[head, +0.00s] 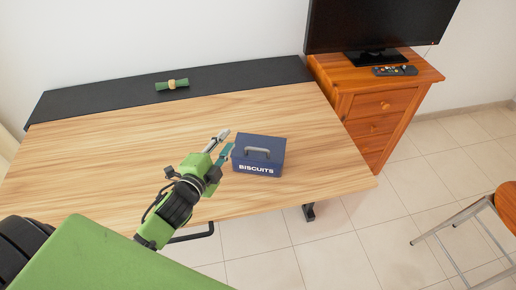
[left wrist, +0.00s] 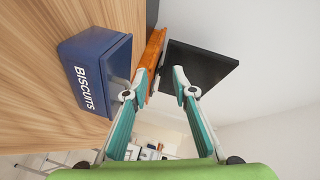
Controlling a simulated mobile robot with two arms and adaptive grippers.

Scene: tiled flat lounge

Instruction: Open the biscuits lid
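The dark blue biscuits box (head: 258,169) stands near the front right part of the wooden table, its white BISCUITS lettering facing front. Its lid (head: 269,144) looks shut and has a grey handle (head: 257,151) on top. My left gripper (head: 224,143) is just left of the box, fingers apart, holding nothing. In the left wrist view the box (left wrist: 90,83) is at the left, turned sideways, and the open gripper (left wrist: 158,78) points past its lid side. One finger overlaps the box there; I cannot tell whether it touches. My right gripper is not in view.
The wooden table (head: 110,150) is otherwise clear, with a dark strip (head: 225,77) along the back holding a green roll (head: 172,85). A wooden cabinet (head: 375,110) with a television (head: 375,25) and remotes stands right. A stool (head: 505,205) is at far right.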

